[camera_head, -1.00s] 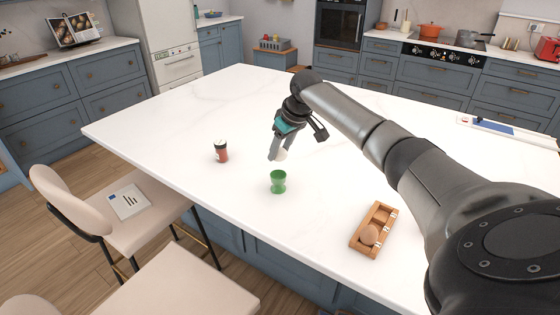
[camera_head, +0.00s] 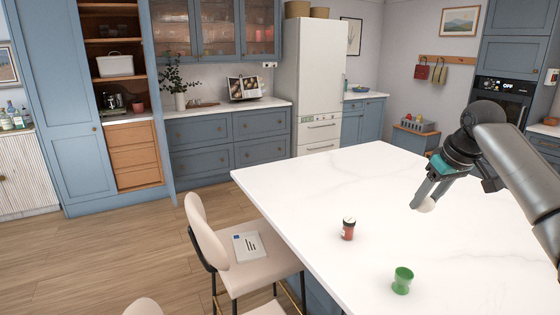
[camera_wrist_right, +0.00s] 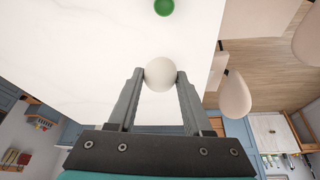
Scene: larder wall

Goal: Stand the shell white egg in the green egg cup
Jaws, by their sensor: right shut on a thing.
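The shell white egg (camera_wrist_right: 160,74) is held between the fingertips of my right gripper (camera_wrist_right: 158,84) in the right wrist view. In the head view the right gripper (camera_head: 420,203) is shut on the egg (camera_head: 427,205), which is partly hidden by the fingers. It is held over the white island top. The green egg cup (camera_head: 402,280) stands upright near the front edge of the top, nearer to me than the egg and apart from it. The cup also shows at the top of the right wrist view (camera_wrist_right: 164,7). My left gripper is not in view.
Much of the top is clear.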

